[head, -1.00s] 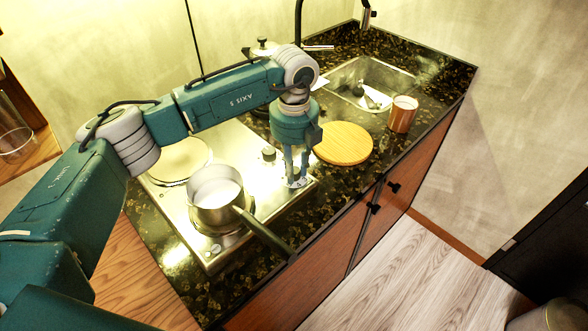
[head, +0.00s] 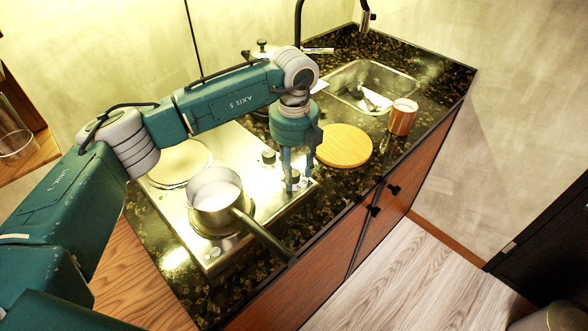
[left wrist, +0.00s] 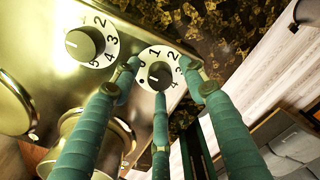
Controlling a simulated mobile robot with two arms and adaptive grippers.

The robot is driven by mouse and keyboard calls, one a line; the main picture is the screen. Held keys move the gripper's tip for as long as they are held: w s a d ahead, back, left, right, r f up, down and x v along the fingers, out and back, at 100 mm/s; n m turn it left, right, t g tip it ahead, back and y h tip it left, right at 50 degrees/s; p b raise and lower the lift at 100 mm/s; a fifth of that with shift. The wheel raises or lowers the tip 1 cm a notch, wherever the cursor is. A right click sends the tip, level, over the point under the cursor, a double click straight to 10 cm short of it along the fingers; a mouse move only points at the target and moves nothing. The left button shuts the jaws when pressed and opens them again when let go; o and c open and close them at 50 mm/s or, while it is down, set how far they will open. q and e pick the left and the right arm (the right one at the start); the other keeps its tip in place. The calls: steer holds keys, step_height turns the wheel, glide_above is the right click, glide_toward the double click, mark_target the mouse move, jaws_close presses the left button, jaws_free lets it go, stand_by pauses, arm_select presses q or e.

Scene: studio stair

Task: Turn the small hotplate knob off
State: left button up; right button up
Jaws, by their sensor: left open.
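The hotplate's steel top (head: 232,145) carries two dark knobs on white numbered dials. The front knob (left wrist: 160,75) sits between the spread fingers of my left gripper (head: 298,186), and the fingers stand around it without a visible grip. Its pale pointer line lies on the side towards the dial's dot. The other knob (head: 268,157) is farther back; it also shows in the left wrist view (left wrist: 85,43). I cannot tell from the pictures which knob serves the small plate. My left gripper is open. My right gripper is not in view.
A steel pot (head: 215,203) stands on the front plate, its handle reaching over the counter edge. The rear plate (head: 180,162) is bare. A round wooden board (head: 344,146), a copper-coloured cup (head: 402,117) and a sink (head: 355,82) lie to the right.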

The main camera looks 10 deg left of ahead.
mark_target(294, 173)
arm_select(q)
step_height(294, 173, up, 12)
stand_by(0.4)
stand_by(0.4)
